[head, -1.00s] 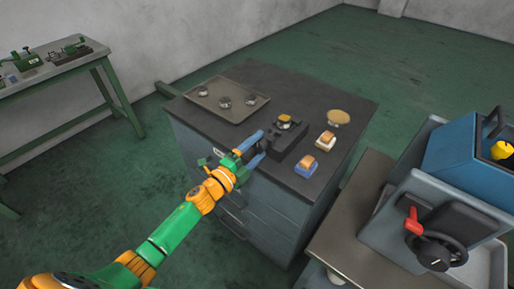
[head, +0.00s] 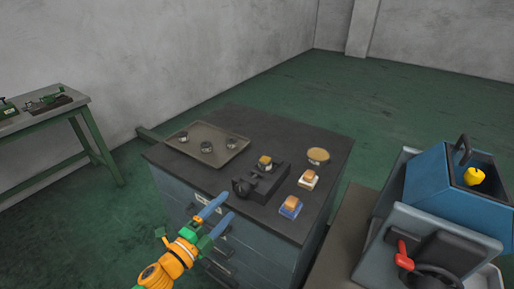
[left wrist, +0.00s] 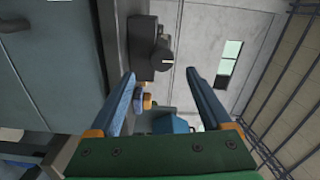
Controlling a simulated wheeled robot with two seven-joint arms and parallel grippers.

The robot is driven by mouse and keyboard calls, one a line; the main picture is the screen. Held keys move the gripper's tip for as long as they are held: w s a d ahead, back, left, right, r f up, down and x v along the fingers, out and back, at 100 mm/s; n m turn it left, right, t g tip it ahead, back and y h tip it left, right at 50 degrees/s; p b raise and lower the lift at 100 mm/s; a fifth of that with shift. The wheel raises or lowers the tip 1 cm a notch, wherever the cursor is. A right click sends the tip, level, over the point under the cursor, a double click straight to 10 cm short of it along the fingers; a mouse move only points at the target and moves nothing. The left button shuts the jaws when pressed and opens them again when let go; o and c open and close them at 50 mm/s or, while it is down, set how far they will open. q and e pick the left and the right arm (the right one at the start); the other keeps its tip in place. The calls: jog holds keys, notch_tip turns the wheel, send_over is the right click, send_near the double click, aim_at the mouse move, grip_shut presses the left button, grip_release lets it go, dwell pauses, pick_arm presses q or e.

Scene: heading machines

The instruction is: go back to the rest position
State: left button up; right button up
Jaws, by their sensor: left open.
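My left gripper (head: 215,213) shows in the head view at the front edge of the dark-topped cabinet (head: 240,125), apart from the things on it. Its two blue fingers are spread with nothing between them. In the left wrist view the fingers (left wrist: 165,95) are also apart and empty. A black device with a round knob (head: 262,182) stands on the cabinet just beyond the fingertips, and its knob (left wrist: 161,60) shows in the left wrist view. My right gripper is in neither view.
A tray (head: 225,157) with several small round parts lies on the cabinet. Two wood-topped blocks (head: 291,206) (head: 308,179) and a round tan disc (head: 318,155) lie to the right. A blue machine with a red lever (head: 404,256) stands at right. A green-legged bench (head: 50,115) stands at left.

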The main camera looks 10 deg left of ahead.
pick_arm(q)
jog(key=s+a+f+n+g+y, duration=0.2)
jog(key=s+f+n, duration=0.2)
jog(key=f, duration=0.5)
jog(key=s+a+f+n+g+y, duration=0.1)
jog(key=s+f+n+g+y, duration=0.2)
jog(key=f, duration=0.5)
jog(key=s+a+f+n+g+y, duration=0.15)
jog(key=s+f+n, duration=0.25)
jog(key=f, duration=0.5)
jog(key=s+d+f+n+g, duration=0.2)
jog(key=s+f, duration=0.4)
jog(key=s, duration=0.7)
jog(key=s+d+f+n+g, duration=0.2)
jog(key=s+f+n+g, duration=0.2)
jog(key=s, duration=0.9)
notch_tip(320, 180, down, 3)
jog(key=g, duration=0.3)
jog(key=shift+r+n, duration=0.2)
jog(key=shift+n, duration=0.2)
jog(key=shift+d+g, duration=0.1)
jog(key=shift+g, duration=0.15)
